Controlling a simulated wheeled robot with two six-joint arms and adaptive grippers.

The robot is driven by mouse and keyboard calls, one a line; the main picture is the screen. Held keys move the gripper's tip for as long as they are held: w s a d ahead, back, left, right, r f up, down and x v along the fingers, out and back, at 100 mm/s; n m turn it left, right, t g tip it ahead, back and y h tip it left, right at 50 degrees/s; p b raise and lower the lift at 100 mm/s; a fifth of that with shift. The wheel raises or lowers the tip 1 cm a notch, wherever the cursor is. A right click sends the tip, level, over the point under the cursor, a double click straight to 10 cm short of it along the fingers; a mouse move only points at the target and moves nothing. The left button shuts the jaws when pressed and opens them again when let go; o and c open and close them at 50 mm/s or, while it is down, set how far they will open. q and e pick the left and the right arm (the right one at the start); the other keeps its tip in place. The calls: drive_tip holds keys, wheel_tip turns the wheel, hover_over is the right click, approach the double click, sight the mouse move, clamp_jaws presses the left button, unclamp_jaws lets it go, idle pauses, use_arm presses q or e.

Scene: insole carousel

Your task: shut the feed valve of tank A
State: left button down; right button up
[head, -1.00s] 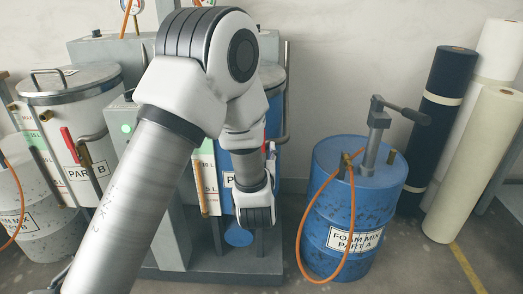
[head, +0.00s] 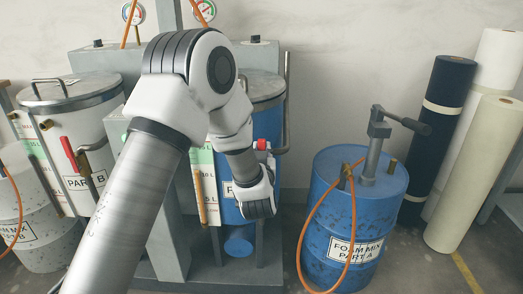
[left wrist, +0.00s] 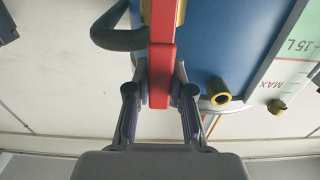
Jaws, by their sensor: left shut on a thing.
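Tank A (head: 266,122) is the blue tank with a metal lid behind my left arm. Its label is mostly covered by that arm. The red lever of its feed valve (head: 262,145) shows in a small patch above my left wrist. In the left wrist view the red lever (left wrist: 162,50) runs down between the fingers of my left gripper (left wrist: 160,90), which are shut on its end. Brass shows beside the lever at the top, and a dark bent pipe (left wrist: 118,38) lies to its left. My right gripper is not in view.
Tank B (head: 100,135), white with its own red lever (head: 68,153), stands at the left. A blue foam mix drum (head: 340,225) with a hand pump and orange hose stands at the right. Rolls (head: 440,130) lean on the wall.

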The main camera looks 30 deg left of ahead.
use_arm(q)
drive_tip(key=w+d+f+m+p, duration=0.4)
drive_tip(key=d+f+m+p, duration=0.2)
drive_tip(key=m, duration=1.2)
drive_tip(key=shift+w+d+f+p, duration=0.2)
drive_tip(key=shift+d+f+p, duration=0.35)
drive_tip(key=shift+f, duration=0.8)
drive_tip(key=shift+d, duration=0.1)
drive_tip(key=c, duration=1)
unclamp_jaws()
